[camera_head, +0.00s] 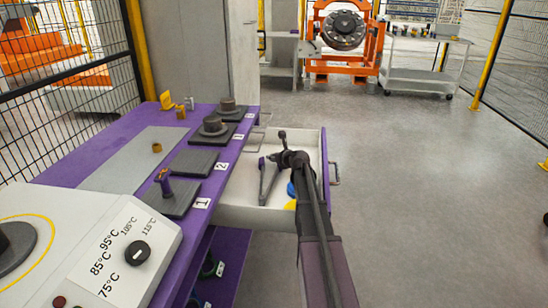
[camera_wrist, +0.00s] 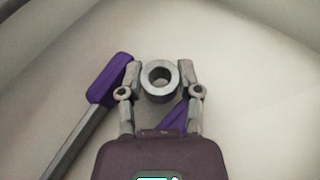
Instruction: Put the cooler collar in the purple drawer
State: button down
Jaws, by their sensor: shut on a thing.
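The cooler collar, a grey metal ring (camera_wrist: 159,82), sits between the fingertips of my gripper (camera_wrist: 160,78) in the wrist view. The fingers press on it from both sides, and its hole faces the camera. The purple drawer (camera_head: 324,150) is pulled open, with a purple front and a pale inside. In the head view the end of my arm is over the open drawer; the collar cannot be made out there. In the wrist view, the pale drawer floor (camera_wrist: 245,115) lies below the collar. I cannot tell whether they touch.
A purple-handled tool (camera_wrist: 105,80) lies in the drawer just left of my gripper. The purple bench (camera_head: 95,150) with dark pads stands to the left.

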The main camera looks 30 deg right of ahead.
jog(key=shift+s+f, duration=0.1)
jog(key=shift+c, duration=1.4)
grip_release()
jog(key=shift+s+a, duration=0.1)
jog(key=shift+r, duration=0.2)
jog(key=shift+r+p, duration=0.25)
jog(key=shift+p, duration=0.2)
jog(key=p+v, duration=0.4)
jog(key=v, duration=0.7)
jog(key=shift+s+r+p, duration=0.25)
jog(key=shift+s+p, duration=0.05)
jog(key=shift+p, duration=0.05)
